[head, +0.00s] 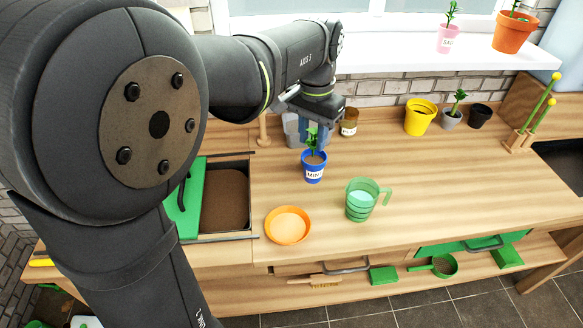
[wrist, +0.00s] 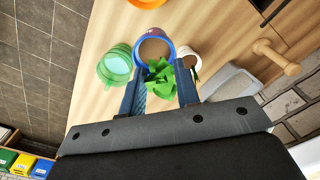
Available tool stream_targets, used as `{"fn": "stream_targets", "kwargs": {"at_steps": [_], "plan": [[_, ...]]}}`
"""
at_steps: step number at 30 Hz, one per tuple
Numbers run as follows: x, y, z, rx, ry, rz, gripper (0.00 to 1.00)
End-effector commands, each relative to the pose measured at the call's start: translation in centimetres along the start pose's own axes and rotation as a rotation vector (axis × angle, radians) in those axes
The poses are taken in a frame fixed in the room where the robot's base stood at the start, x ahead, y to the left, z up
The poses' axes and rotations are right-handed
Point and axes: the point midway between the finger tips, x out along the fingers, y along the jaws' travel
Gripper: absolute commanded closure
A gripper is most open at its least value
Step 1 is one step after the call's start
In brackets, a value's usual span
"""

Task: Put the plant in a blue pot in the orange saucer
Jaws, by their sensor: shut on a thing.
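The plant in a blue pot (head: 314,172) has green leaves and a white label reading MINT. It is upright over the worktop, behind and a little right of the orange saucer; I cannot tell whether its base touches the wood. My gripper (head: 314,146) reaches down from behind and is shut on the blue pot. In the wrist view, the fingers of my gripper (wrist: 160,72) lie on either side of the blue pot (wrist: 167,38), near its rim. The orange saucer (head: 288,235) sits empty near the front edge; part of it shows in the wrist view (wrist: 148,3).
A green measuring jug (head: 359,206) stands right of the saucer. An open bin with dark soil (head: 225,211) and a green lid is to the left. A brown labelled pot (head: 349,124) stands behind the blue pot. Yellow, grey and black pots stand at back right. The worktop's right is clear.

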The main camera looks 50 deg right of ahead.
Motion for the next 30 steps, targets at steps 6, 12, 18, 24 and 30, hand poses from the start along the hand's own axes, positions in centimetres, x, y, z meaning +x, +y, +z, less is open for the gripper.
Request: {"fn": "stream_targets", "kwargs": {"at_steps": [6,12,18,24,30], "plan": [[-0.9,5.1,4.2,-0.002,0.003,-0.001,1.0],[-1.0,8.9,8.6,-0.013,0.003,-0.002,1.0],[-0.8,10.7,11.1,-0.021,0.002,-0.003,1.0],[0.7,8.8,11.2,-0.03,-0.001,-0.003,1.0],[3.3,4.4,10.4,-0.032,-0.004,-0.002,1.0]]}}
